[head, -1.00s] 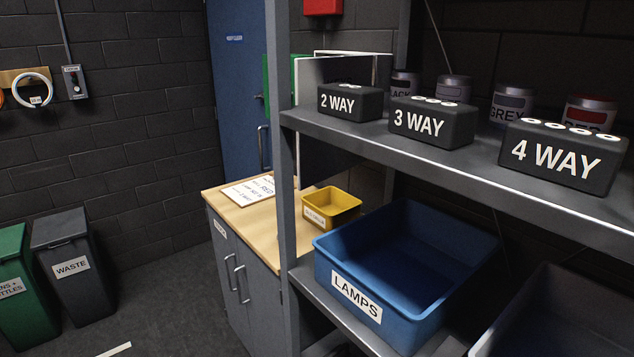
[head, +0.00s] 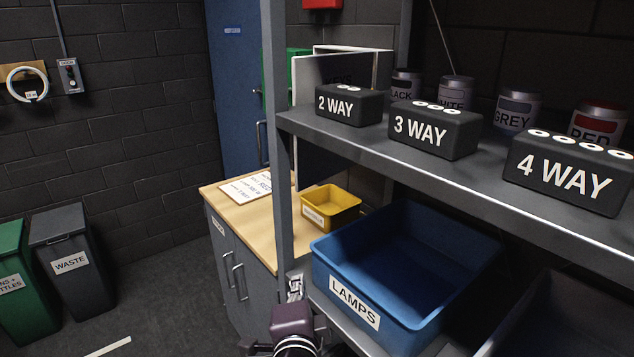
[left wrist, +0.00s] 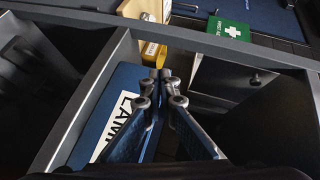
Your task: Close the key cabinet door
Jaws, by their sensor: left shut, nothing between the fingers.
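The key cabinet (head: 383,68) is a pale-edged box on the back wall, partly hidden behind the shelf post and the 2 WAY box. Its door (head: 318,70) appears to stand open, a grey panel reaching out to the left. In the left wrist view a dark grey panel with a small knob (left wrist: 220,78), probably this door, lies to the right of the fingertips. My left gripper (head: 295,285) is low in front of the shelf post, left of the LAMPS bin, well short of the cabinet. Its fingers (left wrist: 166,88) are together and empty. My right gripper is out of view.
The shelf post (head: 281,150) and upper shelf (head: 470,165) stand between me and the cabinet. The blue LAMPS bin (head: 325,262) is beside the gripper. A yellow bin (head: 313,214) and a sign (head: 243,188) are on the wooden counter (head: 260,232). Floor to the left is open.

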